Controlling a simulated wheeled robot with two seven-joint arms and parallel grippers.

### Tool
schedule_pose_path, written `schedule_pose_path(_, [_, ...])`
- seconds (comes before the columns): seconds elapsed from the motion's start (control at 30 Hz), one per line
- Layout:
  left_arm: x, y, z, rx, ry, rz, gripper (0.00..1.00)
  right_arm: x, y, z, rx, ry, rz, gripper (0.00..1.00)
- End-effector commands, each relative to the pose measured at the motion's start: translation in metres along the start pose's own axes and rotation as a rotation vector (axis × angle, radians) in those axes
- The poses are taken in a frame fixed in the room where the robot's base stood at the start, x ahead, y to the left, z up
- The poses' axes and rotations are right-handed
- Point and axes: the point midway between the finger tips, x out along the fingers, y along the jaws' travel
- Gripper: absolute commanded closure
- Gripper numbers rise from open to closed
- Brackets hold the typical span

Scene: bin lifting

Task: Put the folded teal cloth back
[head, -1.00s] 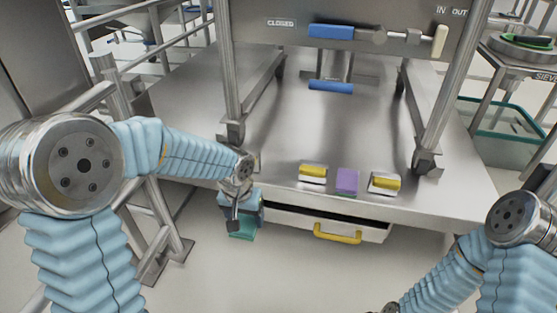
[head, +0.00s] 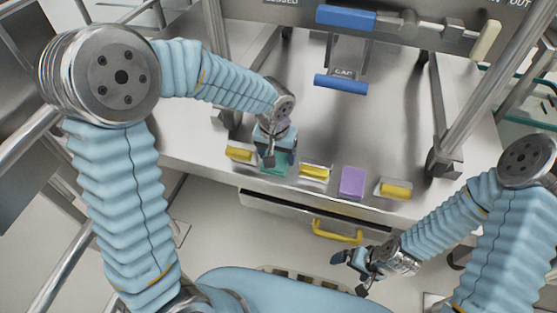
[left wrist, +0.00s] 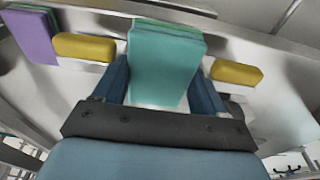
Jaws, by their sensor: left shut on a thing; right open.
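The folded teal cloth (head: 273,167) is in my left gripper (head: 275,153), at the front edge of the steel table. The left wrist view shows the teal cloth (left wrist: 165,62) upright between the two blue fingers, its folded layers at the top. It sits in the gap between two yellow-topped holders, the left one (head: 239,153) and the middle one (head: 314,172). I cannot tell whether its underside touches the table. My right gripper (head: 353,262) is open and empty, low in front of the table.
A folded purple cloth (head: 352,182) stands between the middle holder and a right yellow-topped holder (head: 395,189). Below the table edge is a slightly open drawer with a yellow handle (head: 337,232). Steel posts and a blue-handled cap (head: 341,84) stand behind. The middle of the tabletop is clear.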

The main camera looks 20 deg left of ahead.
Motion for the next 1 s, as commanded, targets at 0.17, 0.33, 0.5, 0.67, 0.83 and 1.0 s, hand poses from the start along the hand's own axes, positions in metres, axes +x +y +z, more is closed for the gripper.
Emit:
schedule_pose_path(0.17, [0.038,-0.006,-0.018,0.001,-0.006,-0.001,0.53,0.007,0.002,0.000,0.000,-0.002,-0.002,0.00])
schedule_pose_path(0.33, [0.049,-0.009,-0.025,0.001,-0.003,0.000,0.53,0.008,0.002,0.000,0.000,-0.001,-0.002,0.00])
schedule_pose_path(0.5, [0.068,-0.011,-0.030,0.001,-0.006,-0.001,0.53,0.013,0.004,0.000,0.000,0.000,-0.002,0.00])
schedule_pose_path(0.67, [0.089,-0.011,-0.027,0.002,-0.003,0.000,0.53,0.017,0.006,0.000,0.000,0.002,-0.001,0.00])
schedule_pose_path(0.83, [0.088,-0.011,-0.027,0.002,-0.002,0.000,0.53,0.016,0.005,0.000,0.000,0.002,-0.001,0.00])
schedule_pose_path(1.0, [0.093,-0.010,-0.026,0.002,-0.002,0.000,0.53,0.020,0.007,0.000,0.000,0.002,-0.001,0.00])
